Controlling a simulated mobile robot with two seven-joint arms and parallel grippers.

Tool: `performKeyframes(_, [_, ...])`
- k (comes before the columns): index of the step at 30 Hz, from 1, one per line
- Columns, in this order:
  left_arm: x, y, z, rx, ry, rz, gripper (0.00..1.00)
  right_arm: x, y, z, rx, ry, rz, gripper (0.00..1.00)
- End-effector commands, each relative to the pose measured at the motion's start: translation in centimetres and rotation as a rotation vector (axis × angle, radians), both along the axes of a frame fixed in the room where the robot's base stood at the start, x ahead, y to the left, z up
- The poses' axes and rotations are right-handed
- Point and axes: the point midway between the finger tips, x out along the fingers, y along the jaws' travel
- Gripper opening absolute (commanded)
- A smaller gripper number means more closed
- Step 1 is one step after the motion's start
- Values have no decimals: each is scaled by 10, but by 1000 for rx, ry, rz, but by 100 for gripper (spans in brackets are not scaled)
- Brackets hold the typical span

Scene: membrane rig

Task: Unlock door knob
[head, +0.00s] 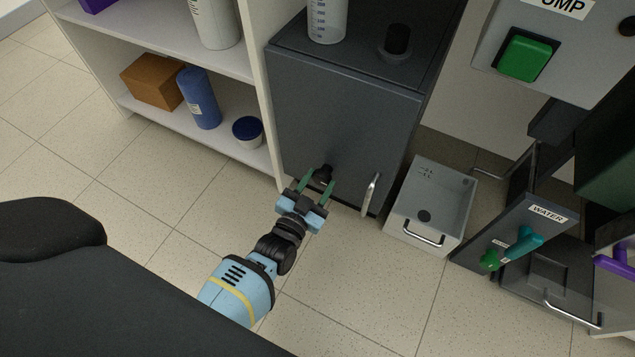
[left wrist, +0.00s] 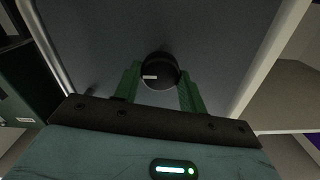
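The door knob (head: 323,173) is a round black knob low on the front of a dark grey cabinet door (head: 345,115). In the left wrist view the knob (left wrist: 159,72) has a small white mark on its face. My left gripper (head: 319,184) is open, with its two green fingers pointing at the door. In the left wrist view the fingers (left wrist: 160,88) stand on either side of the knob's lower part, with gaps showing. I cannot tell whether the fingertips reach around it in depth. A silver bar handle (head: 371,194) is on the door, right of the knob. My right gripper is not in view.
A white shelf (head: 235,148) with a brown box (head: 152,81), a blue bottle (head: 199,97) and a blue-lidded jar (head: 247,131) stands left of the cabinet. A grey box (head: 431,205) and a WATER panel (head: 523,228) stand to the right. Tiled floor in front is clear.

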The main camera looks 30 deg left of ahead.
Motion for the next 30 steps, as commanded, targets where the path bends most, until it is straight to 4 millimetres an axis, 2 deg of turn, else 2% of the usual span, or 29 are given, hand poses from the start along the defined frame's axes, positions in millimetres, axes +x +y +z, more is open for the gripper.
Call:
performKeyframes(2, [0,0,0,0,0,0,18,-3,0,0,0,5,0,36])
performKeyframes(14, [0,0,0,-82,4,0,18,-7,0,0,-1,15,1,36])
performKeyframes(30, [-1,1,-1,-545,20,-1,18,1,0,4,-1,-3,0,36])
